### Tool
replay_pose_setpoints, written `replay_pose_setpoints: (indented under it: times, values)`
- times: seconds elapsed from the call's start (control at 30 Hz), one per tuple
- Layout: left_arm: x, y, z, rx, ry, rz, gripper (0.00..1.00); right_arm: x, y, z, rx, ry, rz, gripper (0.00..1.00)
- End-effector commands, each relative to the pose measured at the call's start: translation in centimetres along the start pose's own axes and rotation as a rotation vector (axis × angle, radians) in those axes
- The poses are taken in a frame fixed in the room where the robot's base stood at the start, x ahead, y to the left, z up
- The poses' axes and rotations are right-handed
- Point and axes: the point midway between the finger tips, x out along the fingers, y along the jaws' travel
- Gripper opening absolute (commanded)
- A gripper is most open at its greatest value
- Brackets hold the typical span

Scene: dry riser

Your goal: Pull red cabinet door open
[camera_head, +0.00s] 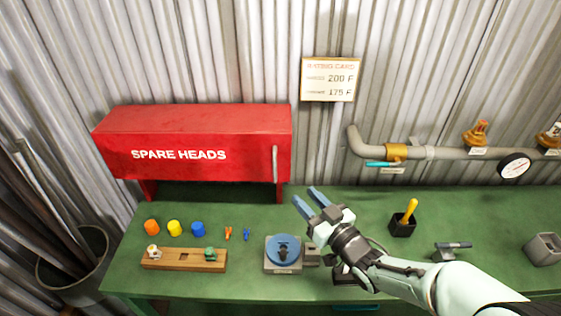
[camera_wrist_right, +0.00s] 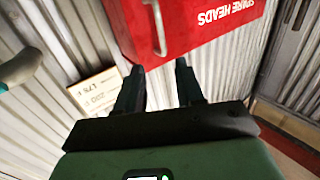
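The red cabinet (camera_head: 190,145), lettered SPARE HEADS, stands on short red legs at the back left of the green bench. Its front door looks shut. A pale vertical handle (camera_head: 275,163) is at the door's right end; it also shows in the right wrist view (camera_wrist_right: 158,27). My right gripper (camera_head: 308,201) is in front of and to the right of the handle, below it in the picture. Its two fingers are apart with nothing between them, and they do not touch the cabinet. It also shows in the right wrist view (camera_wrist_right: 158,82). My left gripper is in neither view.
The green bench (camera_head: 350,275) holds a blue-topped round device (camera_head: 284,250), a wooden block (camera_head: 184,260), coloured caps, and a black cup (camera_head: 402,226) with a yellow-handled tool. A grey pipe (camera_head: 440,153) with valves runs along the back right. A rating card (camera_head: 330,79) hangs on the corrugated wall.

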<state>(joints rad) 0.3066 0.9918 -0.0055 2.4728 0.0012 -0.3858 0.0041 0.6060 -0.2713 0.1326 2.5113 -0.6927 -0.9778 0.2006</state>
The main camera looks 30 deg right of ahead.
Motion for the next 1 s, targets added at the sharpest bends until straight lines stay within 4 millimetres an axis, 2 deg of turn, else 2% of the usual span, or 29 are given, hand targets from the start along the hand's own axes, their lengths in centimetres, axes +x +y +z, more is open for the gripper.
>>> replay_pose_setpoints:
  times: [0.17,0.4,0.6,0.8,1.0]
  values:
    - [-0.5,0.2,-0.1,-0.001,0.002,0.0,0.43,2.2,0.0,0.0,0.004,-0.002,-0.002,0.37]
    - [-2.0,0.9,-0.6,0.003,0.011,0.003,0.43,7.4,0.0,-0.1,0.006,-0.001,-0.001,0.37]
    - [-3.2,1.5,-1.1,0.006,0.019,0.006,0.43,11.1,0.0,-0.2,0.005,0.001,0.0,0.37]
    - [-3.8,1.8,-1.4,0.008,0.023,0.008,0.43,12.9,0.0,-0.1,0.003,0.0,0.0,0.37]
    - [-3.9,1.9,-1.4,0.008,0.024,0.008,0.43,13.2,0.0,0.0,0.001,0.0,0.001,0.37]
